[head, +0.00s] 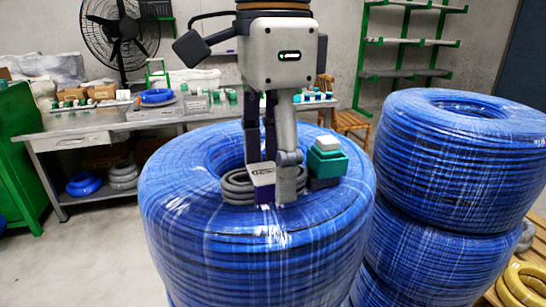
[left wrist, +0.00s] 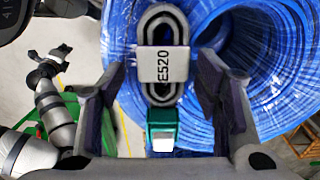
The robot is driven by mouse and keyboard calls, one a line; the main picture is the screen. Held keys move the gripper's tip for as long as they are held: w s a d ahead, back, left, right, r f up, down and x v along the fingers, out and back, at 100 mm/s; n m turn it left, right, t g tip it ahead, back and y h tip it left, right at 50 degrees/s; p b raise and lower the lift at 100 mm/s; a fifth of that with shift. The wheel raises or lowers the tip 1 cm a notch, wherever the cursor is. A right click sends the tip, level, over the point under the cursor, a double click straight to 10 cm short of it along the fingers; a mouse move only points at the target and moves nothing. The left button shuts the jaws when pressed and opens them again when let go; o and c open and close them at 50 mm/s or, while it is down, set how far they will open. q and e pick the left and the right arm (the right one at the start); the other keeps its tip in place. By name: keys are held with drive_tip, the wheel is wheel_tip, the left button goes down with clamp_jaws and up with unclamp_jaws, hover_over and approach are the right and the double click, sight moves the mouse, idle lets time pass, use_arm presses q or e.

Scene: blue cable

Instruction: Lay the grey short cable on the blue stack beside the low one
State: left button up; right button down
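The grey short cable (head: 236,187) is a small coil with a white label. It lies on top of the low blue stack (head: 250,250), in front of the stack's central hole. In the left wrist view the cable (left wrist: 162,92) shows between the fingers, its label reading "E520". My left gripper (head: 275,192) points down at the cable, partly hiding it. Its fingers (left wrist: 162,100) stand apart with gaps on both sides of the cable. The taller blue stack (head: 440,165) stands to the right. An arm at the left of the wrist view appears to be my right one; its gripper (left wrist: 44,70) is too small to read.
A teal block with a white top (head: 327,158) stands on the low stack just right of the cable. A metal workbench (head: 100,128) with parts and a fan (head: 115,35) are behind. Yellow coils (head: 520,285) lie at the lower right. The taller stack's near top is clear.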

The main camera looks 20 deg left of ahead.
sight(273, 172)
idle(0.3)
use_arm(q)
wheel_tip(273, 172, up, 12)
drive_tip(key=shift+p, duration=0.3)
